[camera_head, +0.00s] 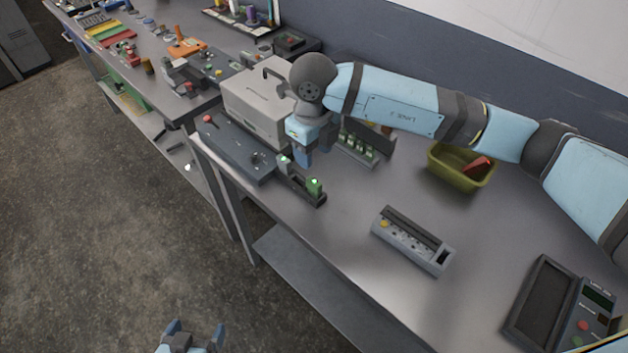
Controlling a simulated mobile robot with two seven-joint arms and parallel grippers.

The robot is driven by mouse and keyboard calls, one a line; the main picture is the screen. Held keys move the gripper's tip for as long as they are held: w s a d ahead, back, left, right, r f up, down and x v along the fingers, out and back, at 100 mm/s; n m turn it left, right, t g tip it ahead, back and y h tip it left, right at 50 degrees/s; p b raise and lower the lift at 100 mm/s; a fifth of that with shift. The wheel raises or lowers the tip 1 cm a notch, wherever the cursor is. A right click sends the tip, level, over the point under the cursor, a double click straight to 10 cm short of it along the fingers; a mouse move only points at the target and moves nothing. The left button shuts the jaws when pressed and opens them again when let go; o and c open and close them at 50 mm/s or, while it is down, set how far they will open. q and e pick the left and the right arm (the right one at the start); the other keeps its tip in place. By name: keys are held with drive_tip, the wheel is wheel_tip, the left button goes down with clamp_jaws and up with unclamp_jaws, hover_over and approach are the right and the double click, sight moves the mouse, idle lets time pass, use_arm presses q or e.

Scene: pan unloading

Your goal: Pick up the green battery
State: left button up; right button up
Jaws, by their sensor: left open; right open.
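A small green battery (315,186) with a bright green top stands upright at the near end of a dark holder (300,184) on the bench. A second bright green spot shows at the holder's far end, too small to tell what it is. Several more green pieces stand in a rack (358,150) just behind, partly hidden by my arm. My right gripper (311,153) points down above the bench, between the holder and the rack, apart from the green battery. It is open. My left gripper (195,332) is open and empty at the bottom edge, over the floor.
A grey case (262,108) stands left of my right gripper. A yellow-green bin (460,168) with a red piece, a grey tray (412,240) and a dark device (562,308) stand to the right. The bench between holder and grey tray is clear.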

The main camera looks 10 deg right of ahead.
hover_over(314, 181)
drive_tip(key=s, duration=0.1)
wheel_tip(314, 181, down, 5)
drive_tip(key=shift+a+r+p, duration=0.1)
drive_tip(key=shift+a+p, duration=0.05)
drive_tip(key=shift+p, duration=0.15)
drive_tip(key=shift+w+f, duration=0.15)
drive_tip(key=shift+f, duration=0.8)
drive_tip(key=f, duration=0.1)
drive_tip(key=f+p, duration=0.1)
drive_tip(key=f, duration=0.2)
drive_tip(key=shift+w+f, duration=0.2)
drive_tip(key=shift+w, duration=0.1)
clamp_jaws()
